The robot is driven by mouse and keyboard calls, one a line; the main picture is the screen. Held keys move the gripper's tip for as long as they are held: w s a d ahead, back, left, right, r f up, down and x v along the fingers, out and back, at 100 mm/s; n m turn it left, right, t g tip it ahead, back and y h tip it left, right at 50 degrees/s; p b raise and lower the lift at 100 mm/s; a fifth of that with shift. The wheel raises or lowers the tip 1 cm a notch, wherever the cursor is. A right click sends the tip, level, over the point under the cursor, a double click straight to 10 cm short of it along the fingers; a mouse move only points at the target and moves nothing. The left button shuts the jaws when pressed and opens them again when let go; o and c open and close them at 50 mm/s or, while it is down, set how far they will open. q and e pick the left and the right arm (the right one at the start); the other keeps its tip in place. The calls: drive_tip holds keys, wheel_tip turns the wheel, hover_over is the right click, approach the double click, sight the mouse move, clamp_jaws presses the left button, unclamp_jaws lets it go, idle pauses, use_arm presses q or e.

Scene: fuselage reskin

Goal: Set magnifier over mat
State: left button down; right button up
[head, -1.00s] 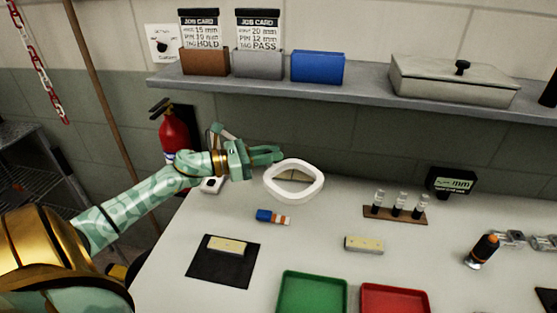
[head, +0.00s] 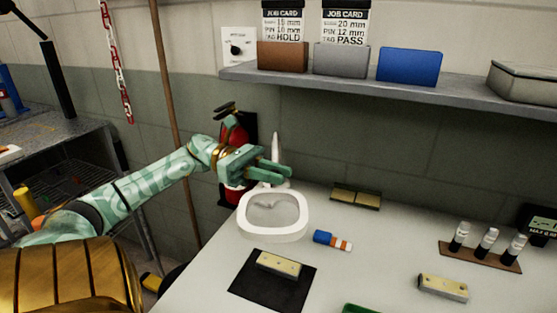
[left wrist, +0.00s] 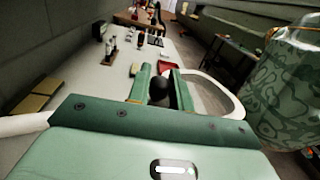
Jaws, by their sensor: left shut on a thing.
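The magnifier is a white rounded ring (head: 272,236) with a pale arm rising behind it, over the left part of the bench. My left gripper (head: 283,171) is at the back of the ring, shut on the magnifier. In the left wrist view a dark round knob (left wrist: 160,89) sits between the fingers, and the white ring (left wrist: 239,104) shows beyond them to the right. The black mat (head: 246,282) lies in front of the ring, with a pale yellow block (head: 278,263) on it. In the head view the ring appears behind the mat. My right gripper is out of view.
A blue, white and orange piece (head: 333,241) lies right of the ring. Another pale block (head: 443,287) and a brown vial rack (head: 476,257) are farther right. Yellowish plates (head: 355,197) lie near the wall. A grey shelf (head: 400,92) overhangs the back.

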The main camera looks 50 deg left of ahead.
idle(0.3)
use_arm(q)
drive_tip(key=c, duration=1.3)
unclamp_jaws()
drive_tip(key=shift+a, duration=0.1)
drive_tip(key=b+v, duration=0.1)
drive_tip(key=v, duration=1.5)
drive_tip(key=shift+a, duration=0.15)
